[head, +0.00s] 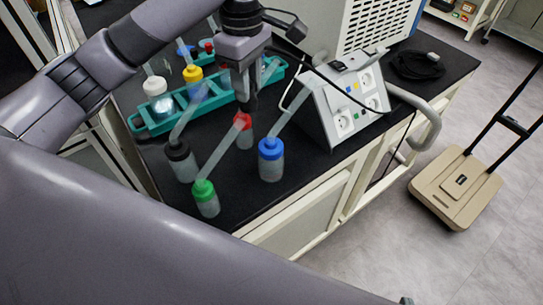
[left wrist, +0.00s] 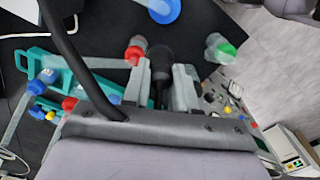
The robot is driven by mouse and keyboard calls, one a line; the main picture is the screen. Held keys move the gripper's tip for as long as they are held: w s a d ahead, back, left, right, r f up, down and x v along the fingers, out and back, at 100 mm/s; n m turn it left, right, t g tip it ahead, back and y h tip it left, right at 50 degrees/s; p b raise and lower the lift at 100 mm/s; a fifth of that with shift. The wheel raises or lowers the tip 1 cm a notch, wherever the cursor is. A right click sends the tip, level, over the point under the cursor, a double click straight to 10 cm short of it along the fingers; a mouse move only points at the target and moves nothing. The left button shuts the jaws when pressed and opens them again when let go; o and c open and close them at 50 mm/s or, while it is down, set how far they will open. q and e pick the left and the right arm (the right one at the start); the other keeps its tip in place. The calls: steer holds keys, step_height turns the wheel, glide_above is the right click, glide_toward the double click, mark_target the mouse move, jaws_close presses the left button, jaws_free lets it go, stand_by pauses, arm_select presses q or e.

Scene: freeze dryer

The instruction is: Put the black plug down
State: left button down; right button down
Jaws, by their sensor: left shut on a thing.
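My left gripper (head: 245,82) is above the black bench top (head: 225,210), pointing down near the red-capped bottle (head: 243,130). It is shut on a dark piece, the black plug (left wrist: 160,62), which shows between the fingers in the left wrist view. In the head view the fingers largely hide the plug. Its lower end is close to the red cap (left wrist: 135,50); I cannot tell whether they touch. A white sloped socket box (head: 318,106) stands to the right, with several round sockets on its faces. My right gripper is not in view.
Bottles with black (head: 178,152), green (head: 205,195) and blue (head: 270,150) caps stand near the front edge. A teal rack (head: 150,130) lies behind. A coiled black cable (head: 418,65) lies at the back right. Bare bench top shows between the bottles and the socket box.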

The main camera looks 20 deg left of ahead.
arm_select(q)
step_height(320, 180, down, 20)
steer(key=shift+r, duration=0.25)
steer(key=c, duration=0.9)
jaws_free()
steer(key=shift+r, duration=0.1)
step_height(320, 180, up, 12)
steer(key=shift+f, duration=0.1)
